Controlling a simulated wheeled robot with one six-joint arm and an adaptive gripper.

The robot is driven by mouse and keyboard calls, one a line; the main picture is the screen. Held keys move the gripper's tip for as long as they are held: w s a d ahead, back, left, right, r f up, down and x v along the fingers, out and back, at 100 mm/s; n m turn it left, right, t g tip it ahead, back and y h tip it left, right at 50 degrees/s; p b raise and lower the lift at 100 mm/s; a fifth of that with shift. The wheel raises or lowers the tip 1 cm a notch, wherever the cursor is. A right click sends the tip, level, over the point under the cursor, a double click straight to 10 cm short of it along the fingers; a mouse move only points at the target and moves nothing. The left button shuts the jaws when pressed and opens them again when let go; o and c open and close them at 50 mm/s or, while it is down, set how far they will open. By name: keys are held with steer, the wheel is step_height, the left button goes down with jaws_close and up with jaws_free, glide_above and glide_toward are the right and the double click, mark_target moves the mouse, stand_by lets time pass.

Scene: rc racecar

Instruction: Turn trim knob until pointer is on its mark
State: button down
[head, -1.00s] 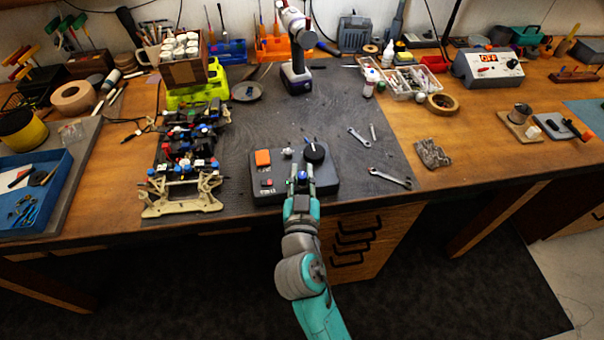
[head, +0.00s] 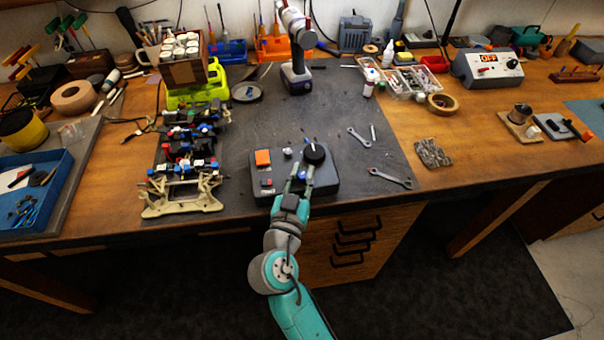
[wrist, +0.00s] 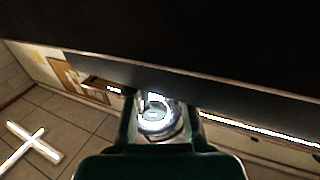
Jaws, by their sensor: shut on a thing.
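A dark control box (head: 330,190) lies near the bench's front edge. It carries a large black knob (head: 314,152), an orange button (head: 262,157) and a small blue-topped knob (head: 302,174). My gripper (head: 302,178) reaches over the front of the box, its fingers on either side of the small knob and shut on it. In the wrist view a shiny round part (wrist: 155,118) sits between my fingers. Neither the pointer nor its mark can be made out. I cannot tell from the pictures which knob is labelled trim.
A car chassis (head: 183,195) stands left of the box. Wrenches (head: 390,178) lie to the right, with clear mat between. The bench's front edge and drawers (head: 352,240) are beside my arm.

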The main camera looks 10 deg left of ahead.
steer(key=c, duration=1)
jaws_free()
steer(key=s, duration=0.4)
steer(key=s+a, duration=0.1)
steer(key=s, duration=0.7)
steer(key=shift+a, duration=0.2)
steer(key=shift+f, duration=0.1)
